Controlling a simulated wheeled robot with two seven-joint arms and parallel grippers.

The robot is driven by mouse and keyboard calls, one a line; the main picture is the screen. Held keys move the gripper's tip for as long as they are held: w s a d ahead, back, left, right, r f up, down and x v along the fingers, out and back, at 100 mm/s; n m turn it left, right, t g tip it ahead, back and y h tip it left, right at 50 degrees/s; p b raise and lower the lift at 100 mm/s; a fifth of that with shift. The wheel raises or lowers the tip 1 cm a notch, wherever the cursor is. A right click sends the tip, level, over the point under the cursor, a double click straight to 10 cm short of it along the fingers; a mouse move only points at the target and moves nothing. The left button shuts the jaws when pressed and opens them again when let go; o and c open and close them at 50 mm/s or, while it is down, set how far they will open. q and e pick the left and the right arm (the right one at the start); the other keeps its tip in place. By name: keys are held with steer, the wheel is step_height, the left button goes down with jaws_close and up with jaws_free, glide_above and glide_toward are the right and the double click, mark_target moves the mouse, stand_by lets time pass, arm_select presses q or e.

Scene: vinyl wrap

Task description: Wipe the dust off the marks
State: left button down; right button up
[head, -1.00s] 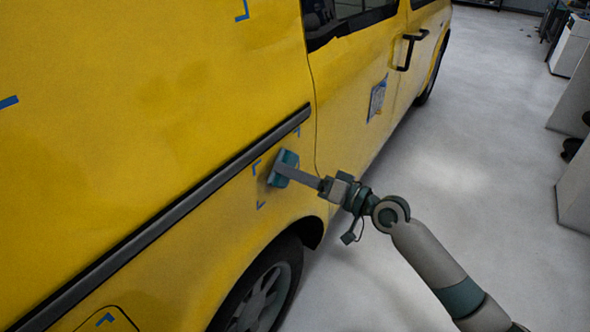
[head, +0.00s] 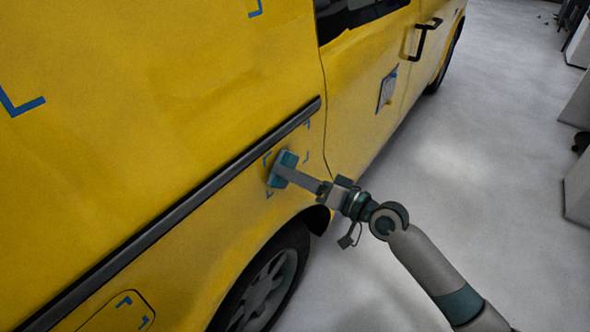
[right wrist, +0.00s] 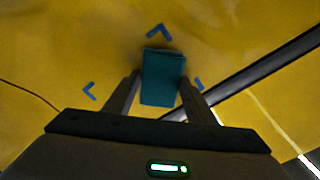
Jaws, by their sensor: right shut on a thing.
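My right gripper (head: 287,173) is shut on a teal block (head: 281,166), held against or very close to the yellow van's lower side panel. Blue corner marks surround it: one at its upper left (head: 267,158), one just below it (head: 269,195), one to its right (head: 307,157). In the right wrist view the teal block (right wrist: 163,78) sits between the fingers, with blue marks above it (right wrist: 158,32), at left (right wrist: 89,91) and partly behind the right finger (right wrist: 198,84). No distinct dust shows there. My left gripper is not in view.
A dark trim strip (head: 190,217) runs along the van above the block. The wheel (head: 262,292) is below. More blue marks (head: 22,103) lie on the upper panel. A sheet (head: 387,90) and door handle (head: 422,40) are farther along.

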mark_target(278, 182)
steer(key=s+a+p, duration=0.2)
steer(key=shift+s+r+p, duration=0.15)
steer(key=shift+s+p, duration=0.2)
steer(key=shift+p, duration=0.05)
steer(key=shift+s+a, duration=0.25)
stand_by(0.3)
steer(key=shift+r+p, duration=0.9)
steer(key=shift+p, duration=0.05)
steer(key=shift+w+d+f, duration=0.1)
